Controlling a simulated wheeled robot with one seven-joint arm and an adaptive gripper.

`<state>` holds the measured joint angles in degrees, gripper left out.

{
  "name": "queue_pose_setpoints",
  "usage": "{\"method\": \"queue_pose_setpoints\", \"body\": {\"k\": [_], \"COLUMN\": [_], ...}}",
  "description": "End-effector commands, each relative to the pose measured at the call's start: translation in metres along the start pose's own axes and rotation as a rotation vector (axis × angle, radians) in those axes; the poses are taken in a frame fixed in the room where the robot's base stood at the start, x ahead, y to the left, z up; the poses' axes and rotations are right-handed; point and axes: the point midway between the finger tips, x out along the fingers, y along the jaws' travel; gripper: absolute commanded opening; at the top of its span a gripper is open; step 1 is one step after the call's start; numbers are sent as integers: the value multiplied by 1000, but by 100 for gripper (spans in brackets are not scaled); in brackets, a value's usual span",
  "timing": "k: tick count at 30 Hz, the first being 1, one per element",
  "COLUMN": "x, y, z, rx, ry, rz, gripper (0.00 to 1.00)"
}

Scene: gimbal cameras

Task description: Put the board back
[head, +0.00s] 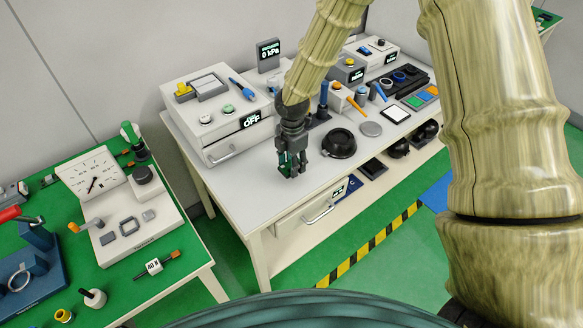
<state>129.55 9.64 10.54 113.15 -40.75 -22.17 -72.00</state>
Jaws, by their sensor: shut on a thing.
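My gripper (292,168) is above the front left part of the white bench top (250,195), pointing down. Its fingers are shut on a small teal-green thing (291,160), of which only slivers show between and beside the fingers. It may be the board, but the fingers hide its shape. I cannot tell whether it touches the bench top. A white square panel with a dark frame (396,113) lies farther right on the bench, beside blue, green and orange squares (416,102).
A white box reading OFF (235,135) stands left behind my gripper. A black round dish (339,142) and a grey disc (371,129) lie to its right. A green table (165,262) with a gauge (92,178) stands left. The bench's front left corner is clear.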

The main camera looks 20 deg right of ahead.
Motion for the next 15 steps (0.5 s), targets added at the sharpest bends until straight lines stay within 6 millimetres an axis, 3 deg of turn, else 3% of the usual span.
{"method": "queue_pose_setpoints", "body": {"k": [10, 15], "x": [31, 36], "y": [3, 3], "z": [0, 1], "rx": [-1, 0], "ry": [0, 0], "rz": [-2, 0], "gripper": [18, 18]}}
